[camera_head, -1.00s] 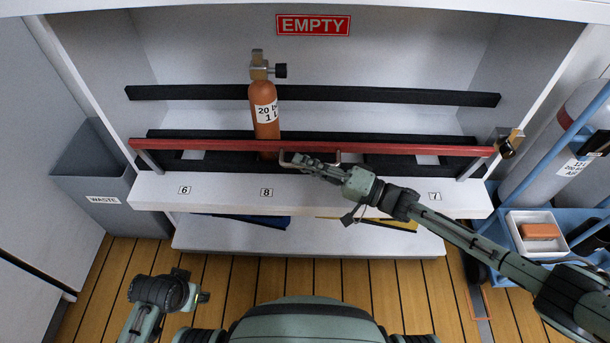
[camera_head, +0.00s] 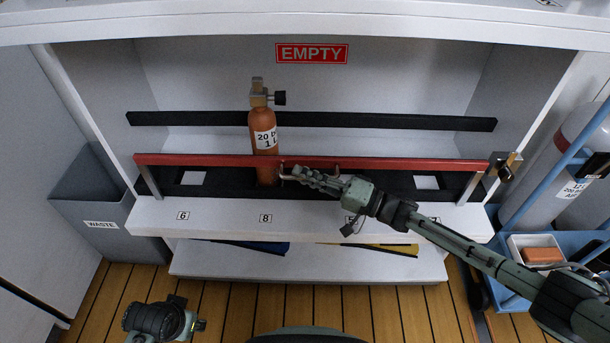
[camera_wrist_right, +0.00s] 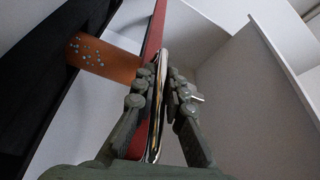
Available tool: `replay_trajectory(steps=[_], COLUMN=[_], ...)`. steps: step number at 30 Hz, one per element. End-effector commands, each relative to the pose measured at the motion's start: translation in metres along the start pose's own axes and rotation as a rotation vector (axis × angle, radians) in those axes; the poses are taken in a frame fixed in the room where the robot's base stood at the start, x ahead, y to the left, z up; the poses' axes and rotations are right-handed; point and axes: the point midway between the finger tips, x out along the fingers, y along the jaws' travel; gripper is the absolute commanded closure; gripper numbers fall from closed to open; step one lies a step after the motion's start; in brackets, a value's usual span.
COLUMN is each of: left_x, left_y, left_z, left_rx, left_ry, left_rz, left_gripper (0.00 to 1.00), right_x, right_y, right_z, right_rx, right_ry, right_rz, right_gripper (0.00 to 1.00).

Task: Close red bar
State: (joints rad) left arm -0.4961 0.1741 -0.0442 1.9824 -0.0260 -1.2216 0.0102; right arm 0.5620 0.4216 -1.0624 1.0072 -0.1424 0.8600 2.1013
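The red bar (camera_head: 220,160) runs across the front of the shelf on a slanted metal post at each end. It passes in front of an orange gas cylinder (camera_head: 263,130). My right gripper (camera_head: 300,174) is at the metal handle (camera_head: 284,173) near the bar's middle. In the right wrist view, the right gripper's fingers (camera_wrist_right: 163,85) close around the handle (camera_wrist_right: 157,100), beside the red bar (camera_wrist_right: 155,30). A brass latch (camera_head: 505,165) sits by the bar's right end. My left gripper (camera_head: 195,326) is low at the left, its fingers unclear.
The cylinder stands upright behind the bar, above label 8. A grey waste bin (camera_head: 100,205) is at the left. A blue cart (camera_head: 515,300) with grey cylinders and a white tray stands at the right. Floor is open before the shelf.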

Motion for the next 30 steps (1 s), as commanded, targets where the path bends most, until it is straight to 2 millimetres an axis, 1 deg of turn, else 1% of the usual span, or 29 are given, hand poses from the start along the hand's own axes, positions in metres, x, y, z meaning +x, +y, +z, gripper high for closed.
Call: replay_trajectory(steps=[1,4,12,16,20,27,30], left_x=[0.000,0.000,0.000,0.000,0.000,0.000,0.000], left_y=[0.000,0.000,-0.001,-0.002,-0.001,-0.001,-0.001], left_z=[0.000,0.000,0.002,0.002,0.002,0.001,0.001], left_rx=[0.000,0.000,0.002,0.002,0.002,0.001,0.001], left_ry=[0.000,0.000,-0.001,-0.001,0.000,0.000,0.000], left_rz=[0.000,0.000,-0.002,-0.002,-0.001,-0.001,-0.001], left_gripper=[0.60,0.60,0.60,0.60,0.60,0.60,0.60], right_x=[0.000,0.000,0.000,-0.008,-0.029,-0.081,-0.098], right_y=[-0.001,0.000,0.001,0.001,0.002,0.001,0.001], right_z=[-0.001,0.000,0.000,0.000,0.000,0.000,0.000], right_rx=[-0.001,-0.001,0.000,0.000,-0.001,0.000,0.000], right_ry=[0.000,0.000,0.000,0.001,0.001,0.001,0.001], right_rz=[-0.001,0.000,0.001,0.003,0.006,0.005,0.004], right_gripper=[0.81,0.69,0.68,0.68,0.68,0.68,0.68])
